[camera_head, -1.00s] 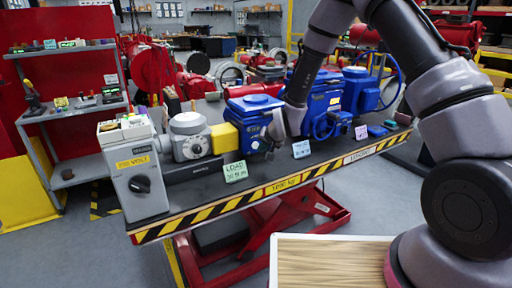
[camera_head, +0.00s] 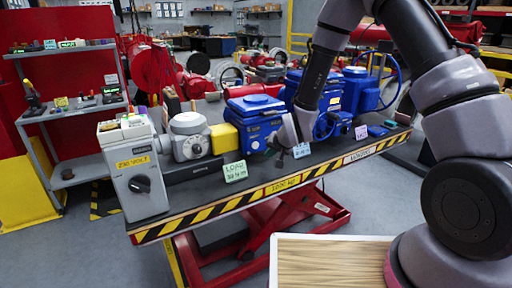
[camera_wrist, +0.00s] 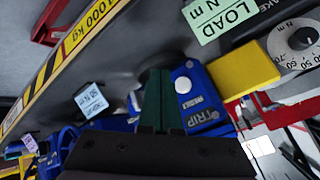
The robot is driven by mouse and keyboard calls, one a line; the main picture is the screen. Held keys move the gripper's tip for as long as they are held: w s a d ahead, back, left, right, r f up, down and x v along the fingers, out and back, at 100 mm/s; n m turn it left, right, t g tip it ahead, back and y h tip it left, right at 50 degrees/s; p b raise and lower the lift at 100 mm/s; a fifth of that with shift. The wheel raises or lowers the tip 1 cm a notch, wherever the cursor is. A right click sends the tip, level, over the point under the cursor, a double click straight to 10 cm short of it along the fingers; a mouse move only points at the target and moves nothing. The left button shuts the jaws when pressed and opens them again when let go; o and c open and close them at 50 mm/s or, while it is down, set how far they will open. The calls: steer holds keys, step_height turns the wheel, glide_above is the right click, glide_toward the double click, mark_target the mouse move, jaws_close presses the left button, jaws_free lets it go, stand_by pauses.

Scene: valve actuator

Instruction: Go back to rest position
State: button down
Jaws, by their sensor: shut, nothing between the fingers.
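My gripper (camera_head: 283,148) is over the lift table (camera_head: 222,203), in front of the blue valve actuators. In the wrist view my gripper (camera_wrist: 160,100) shows two dark green fingers pressed together with nothing between them. A blue actuator (camera_head: 255,104) stands just behind and left of the gripper in the head view. In the wrist view its blue side (camera_wrist: 198,97), lettered TRIP with a round white button, lies right beside the fingers. Another blue actuator (camera_head: 330,92) stands farther right, partly hidden by my arm.
A grey box (camera_head: 138,175) with a black knob and a dial unit (camera_head: 190,136) with a yellow block (camera_head: 223,138) stand at the table's left. A LOAD card (camera_head: 235,171) stands at the front edge. A wooden-topped surface (camera_head: 325,262) is nearest. A shelf rack (camera_head: 75,110) stands left.

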steer(key=s+d+r+h, duration=0.1)
steer(key=d+r, duration=0.4)
steer(key=r, duration=0.3)
steer(key=s+d+r, duration=0.2)
steer(key=d+r, duration=0.3)
steer(key=r, duration=0.4)
steer(key=s+d+r+h, duration=0.1)
steer(key=d+r, duration=0.5)
steer(key=r, duration=0.2)
steer(key=s+d+r, duration=0.3)
steer(key=s, duration=0.4)
steer(key=s+d+r+m, duration=0.1)
steer(key=s+d+r, duration=0.2)
steer(key=s, duration=0.4)
steer(key=s+d+r+m, duration=0.1)
steer(key=s+d+r, duration=0.2)
steer(key=s+r, duration=0.2)
steer(key=shift+s+d+r+g, duration=0.2)
steer(key=shift+s+d+g, duration=0.15)
steer(key=shift+s, duration=0.85)
